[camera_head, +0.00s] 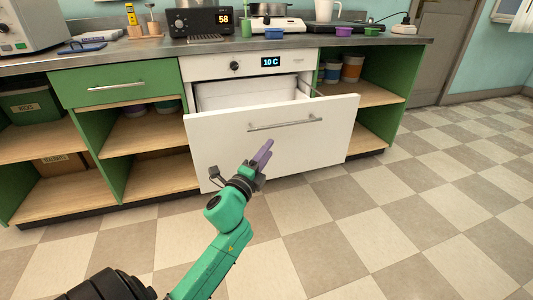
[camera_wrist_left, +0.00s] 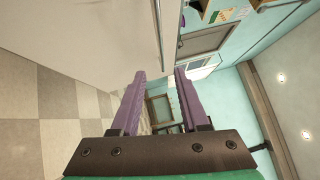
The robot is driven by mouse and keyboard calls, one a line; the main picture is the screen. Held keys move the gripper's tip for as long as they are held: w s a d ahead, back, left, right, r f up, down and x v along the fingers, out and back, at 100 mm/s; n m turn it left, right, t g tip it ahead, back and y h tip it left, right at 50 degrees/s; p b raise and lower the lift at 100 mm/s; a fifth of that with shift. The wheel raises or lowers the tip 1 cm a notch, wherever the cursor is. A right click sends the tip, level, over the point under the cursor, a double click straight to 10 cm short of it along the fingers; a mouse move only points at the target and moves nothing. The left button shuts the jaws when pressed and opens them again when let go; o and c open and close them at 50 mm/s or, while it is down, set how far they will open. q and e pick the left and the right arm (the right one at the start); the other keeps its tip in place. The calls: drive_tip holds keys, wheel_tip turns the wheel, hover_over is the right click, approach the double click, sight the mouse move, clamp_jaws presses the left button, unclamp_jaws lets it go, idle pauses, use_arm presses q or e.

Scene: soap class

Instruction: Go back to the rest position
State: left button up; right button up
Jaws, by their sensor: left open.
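My left gripper (camera_head: 264,152) has purple fingers and a green arm that comes up from the bottom left in the head view. It is in front of the white drawer front (camera_head: 330,125), overlapping it in the picture. In the left wrist view its two purple fingers (camera_wrist_left: 160,92) are apart with nothing between them. My right gripper is in neither view.
The white drawer stands pulled out under a panel reading 10 C (camera_head: 271,62), its handle (camera_head: 285,123) on the front. Green cabinets (camera_head: 115,84) with open shelves flank it. The counter (camera_head: 135,49) holds several items. Checkered floor (camera_head: 440,200) is clear at the right.

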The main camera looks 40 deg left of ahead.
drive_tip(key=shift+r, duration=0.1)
